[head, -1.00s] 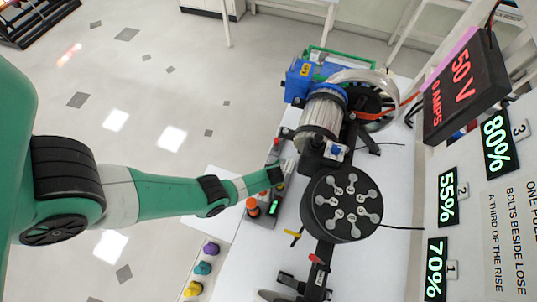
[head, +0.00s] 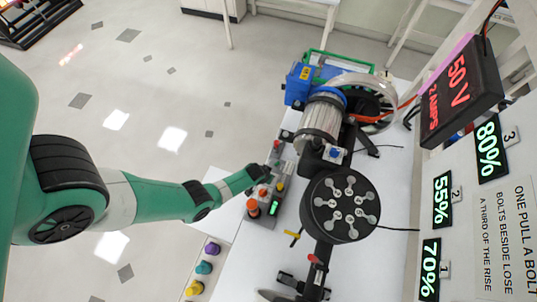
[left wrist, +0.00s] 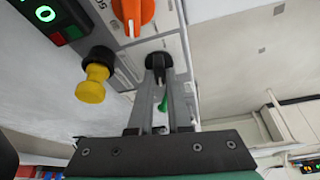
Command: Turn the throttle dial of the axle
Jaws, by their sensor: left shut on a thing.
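My left gripper (head: 270,177) reaches over the long control panel (head: 264,207) beside the axle (head: 318,125) in the head view. In the left wrist view its two grey fingers (left wrist: 158,78) are shut on a black dial (left wrist: 158,58). The dial's lower part is hidden by the fingers. An orange knob (left wrist: 133,12), a yellow knob (left wrist: 92,80) and a green digital "0" (left wrist: 45,13) are close by on the panel. The overhead sign (head: 459,95) reads 50 V and 2 AMPS. My right gripper is not in view.
A round black hub (head: 340,205) with several numbered arms stands right of the panel. Purple, teal and yellow knobs (head: 204,267) lie at the front left. Signs reading 80%, 55% and 70% (head: 430,268) are at the right.

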